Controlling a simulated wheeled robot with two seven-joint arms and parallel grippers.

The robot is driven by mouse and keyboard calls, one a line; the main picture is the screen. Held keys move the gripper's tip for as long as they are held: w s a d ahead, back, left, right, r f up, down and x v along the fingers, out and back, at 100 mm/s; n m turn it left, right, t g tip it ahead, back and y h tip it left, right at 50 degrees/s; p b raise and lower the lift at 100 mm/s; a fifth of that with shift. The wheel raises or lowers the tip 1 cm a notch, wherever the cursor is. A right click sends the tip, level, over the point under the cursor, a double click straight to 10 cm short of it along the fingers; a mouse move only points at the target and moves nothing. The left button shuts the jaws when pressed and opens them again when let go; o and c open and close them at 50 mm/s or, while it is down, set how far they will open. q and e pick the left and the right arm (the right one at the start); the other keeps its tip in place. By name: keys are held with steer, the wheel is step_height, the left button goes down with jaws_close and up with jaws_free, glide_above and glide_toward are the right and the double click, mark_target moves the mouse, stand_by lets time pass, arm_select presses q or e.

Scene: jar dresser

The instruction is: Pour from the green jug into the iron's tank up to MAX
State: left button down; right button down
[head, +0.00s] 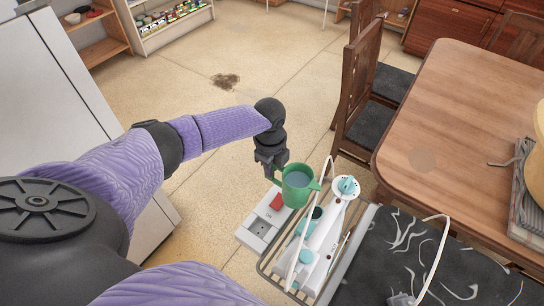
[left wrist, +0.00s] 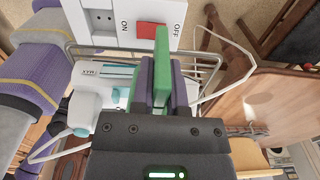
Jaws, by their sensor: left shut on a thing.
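The green jug (head: 299,190) is upright in the head view, with bluish-grey liquid inside. My left gripper (head: 273,172) is shut on its handle; the left wrist view shows the green handle (left wrist: 162,60) between the fingers (left wrist: 163,90). The white iron (head: 322,240) with teal parts rests on a wire rack, below and to the right of the jug in the head view. In the left wrist view the iron (left wrist: 86,105) bears a MAX mark, partly beside the gripper. The jug hides part of the surroundings. My right gripper is not in view.
A white socket box (head: 258,232) with a red switch stands left of the iron. A white cord arcs close to the jug. The wire rack (head: 268,268) adjoins a dark patterned ironing surface (head: 400,265). A wooden table (head: 470,130) and chairs stand right. Open floor lies behind.

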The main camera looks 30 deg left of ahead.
arm_select(q)
steer(key=shift+f+b, duration=0.85)
steer(key=shift+f, duration=0.45)
steer(key=shift+a+r+y+p, duration=0.1)
steer(key=shift+r+y+p, duration=1.05)
steer(key=shift+p, duration=0.75)
steer(key=shift+r+y+p, duration=0.75)
steer(key=shift+r+p, duration=0.35)
steer(key=shift+p, duration=0.2)
steer(key=shift+d+r+y+p, duration=0.25)
steer(key=shift+r+y+p, duration=0.75)
steer(key=shift+r+p, duration=0.2)
steer(key=shift+f, duration=0.1)
steer(key=shift+d+r+y+p, duration=0.2)
steer(key=shift+r+y+p, duration=0.4)
steer(key=shift+r, duration=0.05)
steer(key=shift+d+r+y+p, duration=0.4)
steer(key=shift+r+y+p, duration=0.1)
steer(key=shift+r+y, duration=0.3)
stand_by(0.8)
